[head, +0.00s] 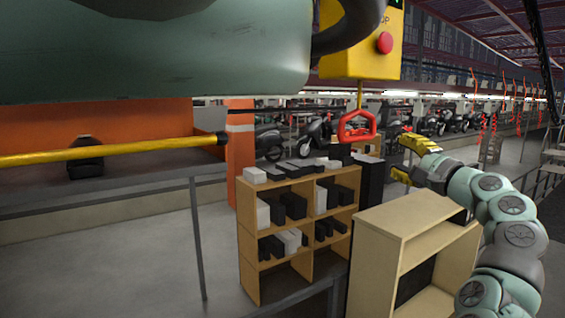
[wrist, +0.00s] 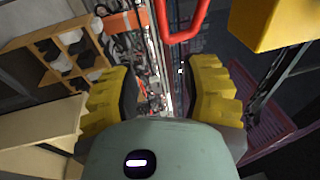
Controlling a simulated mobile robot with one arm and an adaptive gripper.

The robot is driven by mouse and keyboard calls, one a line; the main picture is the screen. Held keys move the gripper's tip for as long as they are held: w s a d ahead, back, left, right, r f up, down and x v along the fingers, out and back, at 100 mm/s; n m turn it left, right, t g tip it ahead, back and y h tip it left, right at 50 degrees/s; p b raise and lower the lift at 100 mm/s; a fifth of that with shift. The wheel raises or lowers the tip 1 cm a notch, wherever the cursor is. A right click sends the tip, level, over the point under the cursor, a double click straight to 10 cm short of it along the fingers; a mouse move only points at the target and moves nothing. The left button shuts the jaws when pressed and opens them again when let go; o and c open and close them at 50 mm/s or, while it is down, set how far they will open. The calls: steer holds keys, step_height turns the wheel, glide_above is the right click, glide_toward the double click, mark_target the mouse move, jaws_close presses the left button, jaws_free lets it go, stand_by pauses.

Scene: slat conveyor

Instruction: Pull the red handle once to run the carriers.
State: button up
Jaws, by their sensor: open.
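The red handle (head: 357,127) is a red loop hanging on a yellow rod under a yellow control box (head: 362,55) with a red button. My gripper (head: 403,160) is to the right of the handle and a little lower, with its yellow fingers apart and empty. In the wrist view the red handle (wrist: 184,22) shows at the top, beyond the open fingers of my gripper (wrist: 165,80). The handle is apart from the fingers. The yellow box (wrist: 272,20) is at the upper right there.
A wooden shelf (head: 297,188) with black and white boxes stands below the handle. An empty wooden cabinet (head: 390,222) stands beneath my arm. A large green body (head: 150,60) hangs overhead at the upper left. A yellow rail (head: 110,151) runs along the left.

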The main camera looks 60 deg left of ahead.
mark_target(358, 141)
steer(key=s+a+g, duration=0.1)
steer(key=a, duration=0.2)
steer(key=s+a+r+n+g+b, duration=0.1)
steer(key=a, duration=0.3)
steer(key=s+a+r+n+g+b, duration=0.1)
steer(key=a, duration=0.2)
steer(key=shift+s+a+r, duration=0.1)
steer(key=shift+a, duration=0.15)
steer(key=shift+a+r, duration=0.15)
steer(key=shift+a, duration=0.1)
steer(key=shift+o, duration=0.3)
steer(key=shift+w, duration=0.2)
jaws_close()
